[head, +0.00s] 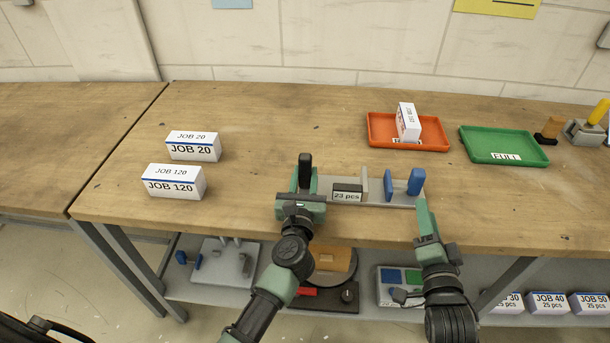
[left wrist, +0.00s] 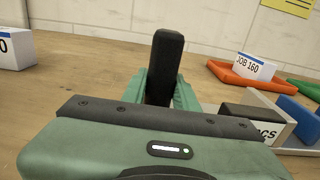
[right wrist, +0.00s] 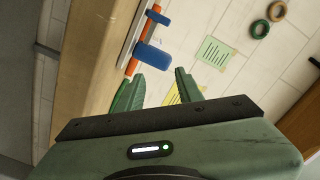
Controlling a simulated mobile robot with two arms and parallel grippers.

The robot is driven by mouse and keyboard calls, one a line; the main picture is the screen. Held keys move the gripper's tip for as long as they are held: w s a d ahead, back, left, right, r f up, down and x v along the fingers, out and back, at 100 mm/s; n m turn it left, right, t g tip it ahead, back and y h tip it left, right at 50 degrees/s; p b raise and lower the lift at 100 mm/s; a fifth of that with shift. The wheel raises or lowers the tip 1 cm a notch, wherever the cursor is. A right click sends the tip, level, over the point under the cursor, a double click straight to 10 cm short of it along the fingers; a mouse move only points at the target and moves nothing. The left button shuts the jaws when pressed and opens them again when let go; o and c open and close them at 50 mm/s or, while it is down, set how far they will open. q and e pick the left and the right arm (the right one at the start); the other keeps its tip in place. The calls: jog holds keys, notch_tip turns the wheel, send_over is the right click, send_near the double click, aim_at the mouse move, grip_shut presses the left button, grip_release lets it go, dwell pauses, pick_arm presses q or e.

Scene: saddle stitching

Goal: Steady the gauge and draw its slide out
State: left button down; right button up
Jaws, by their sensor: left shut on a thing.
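The gauge (head: 375,198) is a long grey base near the table's front edge, with a black upright handle (head: 305,168) at its left, a "23 pcs" label block (head: 347,193) and a pale upright plate. Its blue slide (head: 415,181) has a blue knob and plate at the right end. My left gripper (head: 304,188) is shut on the black handle, which also stands between the fingers in the left wrist view (left wrist: 166,62). My right gripper (head: 422,208) is beside the blue slide; its fingers are apart and empty in the right wrist view (right wrist: 156,82), with the blue knob (right wrist: 152,56) just beyond them.
White JOB 20 (head: 193,147) and JOB 120 (head: 174,182) boxes stand at the left. An orange tray (head: 430,142) holding a white box and a green FULL tray (head: 503,145) lie behind the gauge to the right. Several tools and boxes sit on the lower shelf.

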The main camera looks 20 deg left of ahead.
aim_at(419, 182)
dwell(0.8)
jog(key=o, duration=0.3)
jog(key=n, duration=1)
jog(key=shift+w+r+n, duration=0.1)
jog(key=shift+w+n, duration=0.15)
jog(key=shift+n, duration=0.25)
jog(key=x, duration=1.1)
jog(key=shift+w, duration=0.2)
grip_shut()
